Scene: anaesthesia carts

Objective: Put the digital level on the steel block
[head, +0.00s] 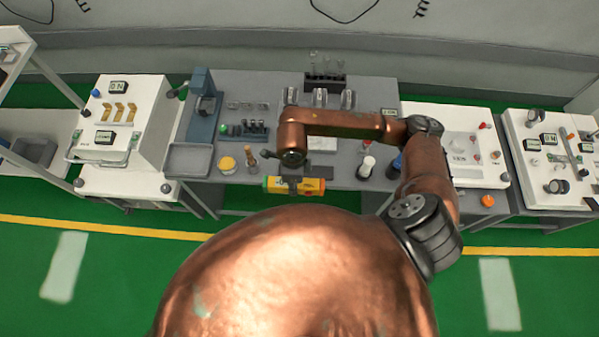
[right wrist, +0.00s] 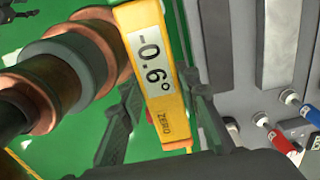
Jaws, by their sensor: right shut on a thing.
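The digital level (head: 310,187) is a yellow bar that hangs in front of the workbench's front edge in the head view. In the right wrist view the level (right wrist: 163,85) shows a display reading -0.6° and a ZERO label. My right gripper (head: 292,185) is shut on it near its middle; in the right wrist view its dark fingers (right wrist: 162,115) are on either side of the level. A pale grey flat block (head: 322,144), which may be the steel block, lies on the bench behind my right arm, partly hidden. My left gripper is not in view.
On the grey bench (head: 240,90) stand a yellow-topped jar (head: 227,164), a wooden-coloured piece (head: 250,157), a white-capped bottle (head: 366,167) and a rack (head: 325,80). A grey tray (head: 189,160) lies at left. White equipment panels flank the bench. The green floor in front is open.

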